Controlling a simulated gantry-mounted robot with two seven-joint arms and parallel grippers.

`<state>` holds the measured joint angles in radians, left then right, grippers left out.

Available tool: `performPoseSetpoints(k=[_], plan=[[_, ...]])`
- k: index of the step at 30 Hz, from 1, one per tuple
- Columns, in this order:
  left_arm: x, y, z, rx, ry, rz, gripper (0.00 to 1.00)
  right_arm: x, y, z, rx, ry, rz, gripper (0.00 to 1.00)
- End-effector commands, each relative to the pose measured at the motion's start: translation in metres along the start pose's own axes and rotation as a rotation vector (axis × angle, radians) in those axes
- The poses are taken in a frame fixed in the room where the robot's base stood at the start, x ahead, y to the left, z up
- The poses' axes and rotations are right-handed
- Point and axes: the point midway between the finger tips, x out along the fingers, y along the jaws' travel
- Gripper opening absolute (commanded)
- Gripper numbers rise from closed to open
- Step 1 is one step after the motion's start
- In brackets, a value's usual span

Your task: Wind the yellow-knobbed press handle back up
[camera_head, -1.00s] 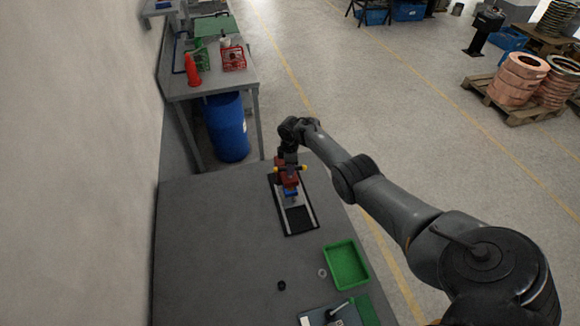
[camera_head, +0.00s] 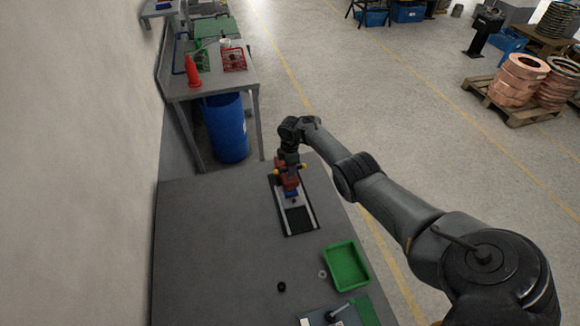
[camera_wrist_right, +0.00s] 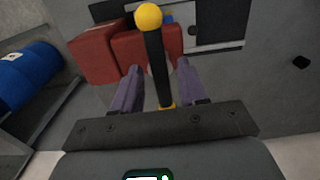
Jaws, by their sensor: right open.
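The press (camera_head: 288,183) is red with a blue lower part and stands on a dark base plate (camera_head: 299,219) on the grey bench. Its handle is a black bar (camera_wrist_right: 158,65) with a yellow knob at the far end (camera_wrist_right: 148,17) and another yellow knob (camera_wrist_right: 167,106) near my gripper's palm. In the head view a yellow knob (camera_head: 303,166) shows at the right of the press. My right gripper (camera_wrist_right: 158,80) is open, with its two fingers on either side of the bar. In the head view my right gripper (camera_head: 290,163) is over the press and partly hides it. My left gripper is out of view.
A green tray (camera_head: 347,266), a small black ring (camera_head: 281,287) and a pale ring (camera_head: 322,274) lie nearer on the bench. A blue barrel (camera_head: 227,128) stands beyond it, below another table with a red cone (camera_head: 192,72). The bench's left part is clear.

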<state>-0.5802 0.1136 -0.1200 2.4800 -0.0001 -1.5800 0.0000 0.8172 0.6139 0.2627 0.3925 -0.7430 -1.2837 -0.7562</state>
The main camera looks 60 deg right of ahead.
Motion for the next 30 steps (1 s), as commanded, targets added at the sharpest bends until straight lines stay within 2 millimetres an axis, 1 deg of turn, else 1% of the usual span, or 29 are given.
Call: performPoseSetpoints(k=[24, 30], plan=[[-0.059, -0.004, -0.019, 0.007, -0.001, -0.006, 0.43, -0.063, 0.000, 0.000, 0.000, 0.000, 0.000, 0.43], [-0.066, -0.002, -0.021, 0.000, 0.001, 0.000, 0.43, -0.070, 0.000, 0.000, 0.000, -0.001, 0.000, 0.43]])
